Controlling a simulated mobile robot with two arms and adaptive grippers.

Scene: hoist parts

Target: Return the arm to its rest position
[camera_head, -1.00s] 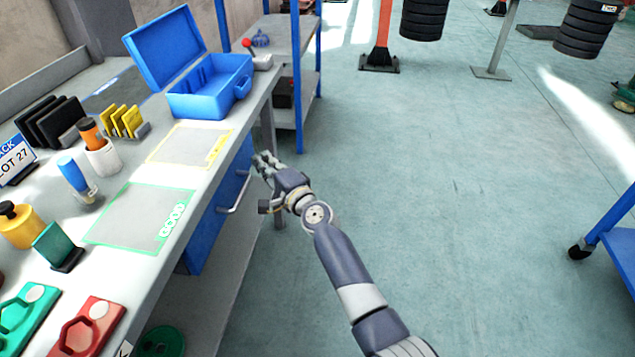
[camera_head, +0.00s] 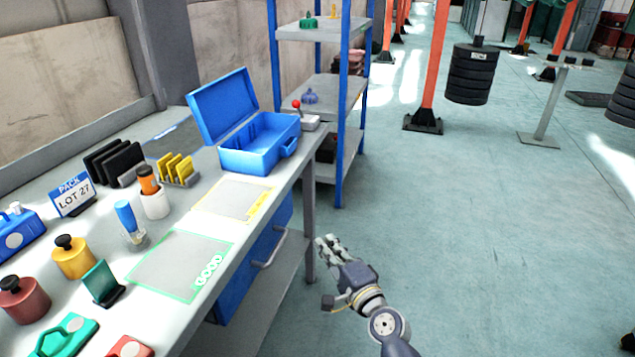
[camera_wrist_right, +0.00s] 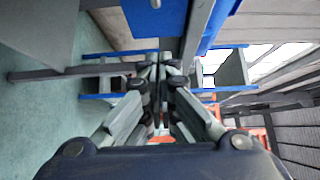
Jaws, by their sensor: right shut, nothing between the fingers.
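My right gripper (camera_head: 328,243) hangs in the air just off the front edge of the workbench, near the blue drawer (camera_head: 262,250). It is shut and empty. In the right wrist view its fingers (camera_wrist_right: 158,75) meet at the tips with nothing between them. My right forearm comes up from the bottom of the head view. My left gripper does not show.
The workbench (camera_head: 215,290) holds an open blue case (camera_head: 255,160), a green-framed GOOD mat (camera_head: 170,262), a LOT 27 sign (camera_head: 72,195) and several weights and holders. A blue-post shelf (camera_head: 341,120) stands beyond.

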